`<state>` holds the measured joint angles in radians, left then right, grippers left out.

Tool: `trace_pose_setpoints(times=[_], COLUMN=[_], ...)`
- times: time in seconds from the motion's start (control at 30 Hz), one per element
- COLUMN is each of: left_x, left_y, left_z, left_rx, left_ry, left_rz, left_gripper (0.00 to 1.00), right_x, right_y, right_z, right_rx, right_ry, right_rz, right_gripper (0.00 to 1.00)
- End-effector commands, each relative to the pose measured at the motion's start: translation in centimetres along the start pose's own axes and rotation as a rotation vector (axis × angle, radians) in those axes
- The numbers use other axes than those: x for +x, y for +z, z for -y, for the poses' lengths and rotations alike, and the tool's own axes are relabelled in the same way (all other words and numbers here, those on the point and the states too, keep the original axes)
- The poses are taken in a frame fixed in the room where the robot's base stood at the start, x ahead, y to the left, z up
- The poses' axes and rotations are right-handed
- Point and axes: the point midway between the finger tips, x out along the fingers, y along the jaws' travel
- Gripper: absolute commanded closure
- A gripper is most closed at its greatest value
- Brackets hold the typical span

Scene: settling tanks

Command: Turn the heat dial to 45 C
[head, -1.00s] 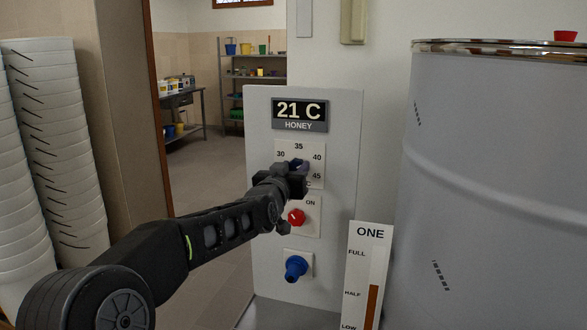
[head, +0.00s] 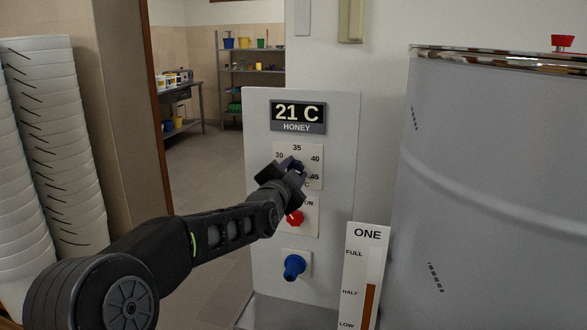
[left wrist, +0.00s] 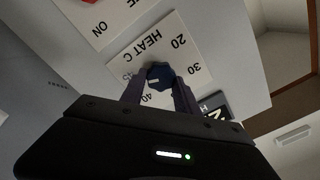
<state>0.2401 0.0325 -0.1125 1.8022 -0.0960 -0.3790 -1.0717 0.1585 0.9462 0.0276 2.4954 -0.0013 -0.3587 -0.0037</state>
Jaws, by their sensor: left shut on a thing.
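The heat dial (left wrist: 160,72) is a dark blue knob on a white scale plate (left wrist: 125,55) marked HEAT C. My left gripper (left wrist: 158,88) is shut on the dial, one finger on each side. A short white mark on the dial lies on the side facing the 45 and 40 marks; the exact reading is unclear. In the head view my left gripper (head: 293,171) covers most of the dial and the lower part of its plate (head: 313,151). The display (head: 298,113) above reads 21 C, HONEY. My right gripper is not in view.
Below the dial are a red switch knob (head: 295,217) with an ON mark and a blue knob (head: 294,267). A large grey tank (head: 490,190) with gauge ONE (head: 358,275) stands right. Stacked white buckets (head: 50,150) stand left. A doorway opens behind my arm.

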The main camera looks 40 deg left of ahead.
Motion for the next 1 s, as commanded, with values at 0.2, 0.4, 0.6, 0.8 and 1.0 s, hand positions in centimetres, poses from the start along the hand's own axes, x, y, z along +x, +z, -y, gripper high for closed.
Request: trace_pose_setpoints(times=[0.2, 0.4, 0.6, 0.8, 1.0], left_x=[0.0, 0.0, 0.0, 0.0, -0.01], left_y=[0.09, 0.15, 0.17, 0.17, 0.11], left_z=[-0.19, -0.23, -0.24, -0.24, -0.16], left_rx=[0.106, 0.147, 0.153, 0.153, 0.151], left_ry=[0.004, 0.004, 0.004, 0.004, 0.002], left_rz=[0.002, 0.003, 0.003, 0.003, 0.002], left_gripper=[1.0, 1.0, 1.0, 0.61, 0.45], right_x=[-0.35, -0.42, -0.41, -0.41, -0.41], right_y=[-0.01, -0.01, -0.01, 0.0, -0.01], right_z=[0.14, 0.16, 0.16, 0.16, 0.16], right_rx=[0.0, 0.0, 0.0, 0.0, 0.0], right_ry=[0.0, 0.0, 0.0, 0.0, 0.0], right_rz=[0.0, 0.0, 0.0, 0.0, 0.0], right_gripper=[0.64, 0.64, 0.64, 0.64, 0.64])
